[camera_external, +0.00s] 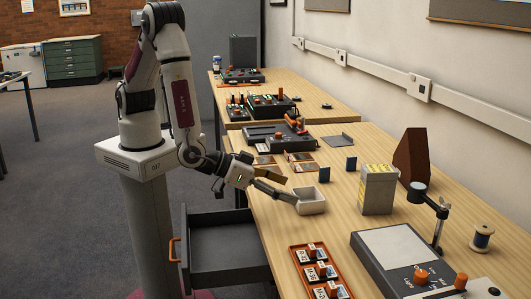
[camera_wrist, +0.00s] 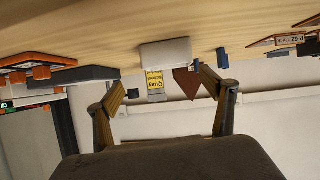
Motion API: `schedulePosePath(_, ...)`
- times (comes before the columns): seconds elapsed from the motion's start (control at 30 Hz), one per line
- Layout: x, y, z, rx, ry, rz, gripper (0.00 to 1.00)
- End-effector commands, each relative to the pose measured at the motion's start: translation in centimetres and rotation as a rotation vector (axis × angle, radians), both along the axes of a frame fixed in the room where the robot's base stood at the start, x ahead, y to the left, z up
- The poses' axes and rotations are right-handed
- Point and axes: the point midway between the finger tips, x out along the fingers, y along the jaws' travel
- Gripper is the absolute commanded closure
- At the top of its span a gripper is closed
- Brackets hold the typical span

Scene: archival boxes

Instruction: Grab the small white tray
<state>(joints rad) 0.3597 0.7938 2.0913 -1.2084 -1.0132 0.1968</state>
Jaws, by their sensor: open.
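The small white tray (camera_external: 311,204) is open-topped and stands on the near part of the wooden table, close to its left edge. In the wrist view the tray (camera_wrist: 166,52) shows as a pale block, beyond and between the fingers. My gripper (camera_external: 291,190) is open, reaching over the table edge from the left, with one fingertip right at the tray's left side. I cannot tell whether it touches. The wrist view shows both fingers of my gripper (camera_wrist: 162,80) spread wide with nothing held between them.
A grey box with yellow labels (camera_external: 378,190) stands right of the tray, with a brown wedge (camera_external: 410,158) behind it. An orange rack (camera_external: 318,272) and a grey light panel (camera_external: 395,250) lie in front. An open drawer (camera_external: 225,245) juts out below.

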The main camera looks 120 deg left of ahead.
Motion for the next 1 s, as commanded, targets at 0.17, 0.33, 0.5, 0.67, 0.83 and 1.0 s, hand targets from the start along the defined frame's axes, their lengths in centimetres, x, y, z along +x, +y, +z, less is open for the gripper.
schedulePosePath(0.17,-0.9,0.9,-1.4,0.065,0.003,0.044,0.18)
schedulePosePath(0.33,-1.3,1.2,-1.7,0.087,0.003,0.059,0.18)
schedulePosePath(0.5,-1.3,1.2,-1.7,0.088,0.002,0.059,0.18)
schedulePosePath(0.67,-1.2,1.3,-1.8,0.086,0.002,0.059,0.18)
schedulePosePath(0.83,-0.6,2.0,-2.1,0.086,0.002,0.061,0.18)
schedulePosePath(1.0,0.2,2.8,-2.6,0.086,0.002,0.061,0.18)
